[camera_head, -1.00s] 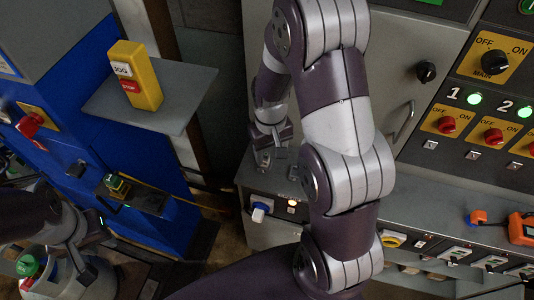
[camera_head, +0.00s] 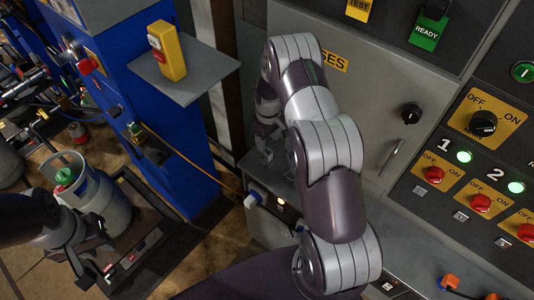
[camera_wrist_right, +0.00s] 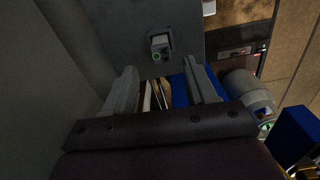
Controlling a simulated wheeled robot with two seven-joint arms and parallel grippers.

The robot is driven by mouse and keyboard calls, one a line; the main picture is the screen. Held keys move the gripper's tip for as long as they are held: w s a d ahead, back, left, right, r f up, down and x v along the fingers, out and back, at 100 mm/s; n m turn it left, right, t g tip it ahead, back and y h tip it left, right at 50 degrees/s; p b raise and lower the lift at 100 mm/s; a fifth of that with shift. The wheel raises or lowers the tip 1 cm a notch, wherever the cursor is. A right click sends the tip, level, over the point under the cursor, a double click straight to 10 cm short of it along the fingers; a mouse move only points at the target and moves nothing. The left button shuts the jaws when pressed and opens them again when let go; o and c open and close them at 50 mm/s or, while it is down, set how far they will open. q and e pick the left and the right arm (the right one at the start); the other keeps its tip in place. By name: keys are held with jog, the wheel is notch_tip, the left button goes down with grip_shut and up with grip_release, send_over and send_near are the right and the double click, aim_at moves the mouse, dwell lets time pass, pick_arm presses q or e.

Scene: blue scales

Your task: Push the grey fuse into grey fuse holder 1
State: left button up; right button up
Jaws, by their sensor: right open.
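My right gripper (camera_head: 266,150) hangs low over the grey ledge in front of the grey cabinet in the head view, partly hidden by my own arm. In the right wrist view its two fingers (camera_wrist_right: 162,90) are apart with nothing held between them. Ahead of the fingertips, a small grey block with a green ring (camera_wrist_right: 160,48) sits on a grey surface. I cannot tell whether it is the grey fuse, its holder or both. No fuse holder number is readable. My left gripper (camera_head: 90,255) is at the lower left, beside the gas bottle; its jaw opening is unclear.
A gas bottle (camera_head: 105,205) stands on a dark scale (camera_head: 140,250). A yellow button box (camera_head: 167,50) stands on a grey shelf (camera_head: 205,75) of the blue cabinet. A blue-and-white knob (camera_head: 254,199) projects from the ledge front. The switch panel (camera_head: 470,185) is at right.

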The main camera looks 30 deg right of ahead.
aim_at(268, 151)
jog(key=shift+s+d+f, duration=0.1)
jog(key=shift+s+f, duration=0.1)
jog(key=shift+f, duration=0.25)
jog(key=shift+s+f+p, duration=0.15)
jog(key=shift+f+p, duration=0.2)
jog(key=f, duration=0.1)
jog(key=f+p, duration=0.1)
jog(key=f, duration=0.2)
jog(key=shift+a+f+p, duration=0.2)
jog(key=shift+a+p, duration=0.05)
jog(key=shift+p, duration=0.1)
jog(key=shift+w+d+f, duration=0.1)
jog(key=shift+w+f, duration=0.1)
jog(key=shift+f, duration=0.1)
jog(key=shift+s+r, duration=0.1)
grip_shut()
